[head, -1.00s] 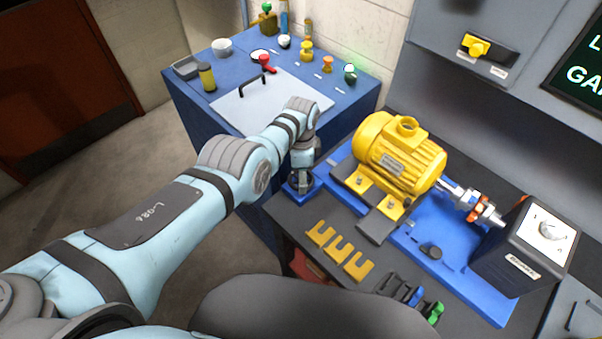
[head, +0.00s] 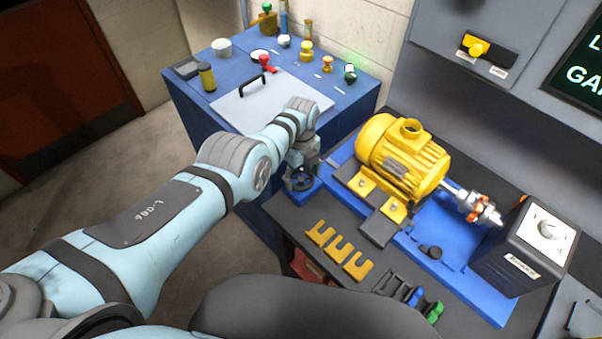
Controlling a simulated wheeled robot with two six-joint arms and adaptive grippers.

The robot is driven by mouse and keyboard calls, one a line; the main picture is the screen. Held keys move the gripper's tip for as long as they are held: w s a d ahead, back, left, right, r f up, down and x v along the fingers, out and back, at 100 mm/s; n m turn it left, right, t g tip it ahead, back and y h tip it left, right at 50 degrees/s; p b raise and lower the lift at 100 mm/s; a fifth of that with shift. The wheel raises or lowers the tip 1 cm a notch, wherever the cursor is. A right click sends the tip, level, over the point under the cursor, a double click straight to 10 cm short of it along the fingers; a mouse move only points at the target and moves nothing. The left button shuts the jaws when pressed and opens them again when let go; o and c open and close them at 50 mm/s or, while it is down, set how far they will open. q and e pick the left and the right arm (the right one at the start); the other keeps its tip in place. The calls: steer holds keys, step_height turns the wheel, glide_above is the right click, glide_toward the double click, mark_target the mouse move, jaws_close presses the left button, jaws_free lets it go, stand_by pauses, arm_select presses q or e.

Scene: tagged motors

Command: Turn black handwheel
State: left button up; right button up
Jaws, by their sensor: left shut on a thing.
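The black handwheel (head: 299,181) sits at the left end of the blue motor base, low by the bench's left edge. It is small and partly covered by my gripper. My left gripper (head: 301,172) comes down on it from above, wrist pointing down, and is shut on the handwheel. The fingertips are small and partly hidden by the wrist. The yellow motor (head: 400,158) stands on the blue base (head: 455,268) to the right of the gripper. Its shaft meets a metal coupling (head: 478,207) beside a dark box (head: 520,250). My right gripper is not in view.
Yellow slotted shims (head: 340,250) lie on the dark bench in front of the motor, with black, blue and green clips (head: 410,297) nearby. A blue cabinet (head: 190,100) with knobs and a handled panel stands behind my left arm. A grey wall panel rises behind the bench.

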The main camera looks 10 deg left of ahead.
arm_select(q)
steer(key=m, duration=0.5)
steer(key=shift+m, duration=0.3)
steer(key=m, duration=0.5)
steer(key=shift+w, duration=0.1)
steer(key=shift+m, duration=0.4)
steer(key=o, duration=1.1)
steer(key=shift+o, duration=0.2)
